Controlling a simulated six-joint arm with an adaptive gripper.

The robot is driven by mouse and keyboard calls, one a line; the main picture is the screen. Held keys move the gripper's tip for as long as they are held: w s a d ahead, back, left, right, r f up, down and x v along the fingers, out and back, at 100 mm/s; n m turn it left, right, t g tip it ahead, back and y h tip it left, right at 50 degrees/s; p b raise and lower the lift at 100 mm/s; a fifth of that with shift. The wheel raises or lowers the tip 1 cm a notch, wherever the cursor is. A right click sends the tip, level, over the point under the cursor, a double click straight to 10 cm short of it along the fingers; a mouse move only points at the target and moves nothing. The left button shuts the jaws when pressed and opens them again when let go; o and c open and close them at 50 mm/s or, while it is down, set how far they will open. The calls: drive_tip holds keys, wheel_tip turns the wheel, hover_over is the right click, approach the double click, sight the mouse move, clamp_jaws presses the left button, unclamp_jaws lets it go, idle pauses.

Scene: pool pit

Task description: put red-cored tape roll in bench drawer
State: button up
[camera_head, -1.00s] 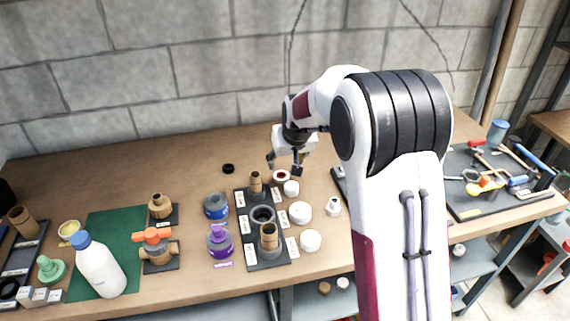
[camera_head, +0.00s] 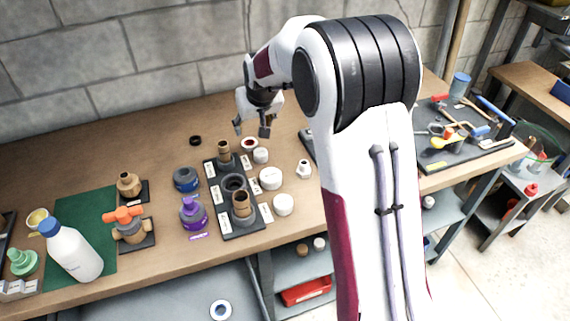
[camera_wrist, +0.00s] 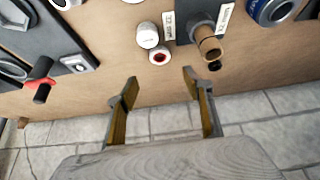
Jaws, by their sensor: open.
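The red-cored tape roll (camera_head: 250,143), a small white ring with a dark red centre, lies on the wooden bench top behind a short white cylinder. In the wrist view the roll (camera_wrist: 159,57) shows just beyond the fingertips, between their lines, close to that white cylinder. My gripper (camera_head: 251,130) is open and empty, over the back of the bench by the roll. In the wrist view both fingers of my gripper (camera_wrist: 160,78) stand apart with nothing between them. A grey surface (camera_head: 150,295) shows below the bench front; I cannot tell whether it is a drawer or a shelf.
A dark tray (camera_head: 242,228) with pipe fittings stands left of the roll; white caps (camera_head: 270,179) stand in front. A white bottle (camera_head: 73,250) is at the left, a tool tray (camera_head: 460,150) at the right. A blue-and-white ring (camera_head: 220,310) lies low in front.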

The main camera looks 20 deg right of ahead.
drive_tip(key=s+r, duration=0.6)
drive_tip(key=s, duration=0.4)
drive_tip(key=s+r, duration=0.7)
drive_tip(key=s, duration=0.4)
drive_tip(key=s+a+f, duration=0.1)
drive_tip(key=s+f, duration=0.1)
drive_tip(key=s, duration=1.9)
drive_tip(key=shift+s, duration=0.3)
drive_tip(key=shift+c, duration=1.1)
drive_tip(key=shift+w+a, duration=0.1)
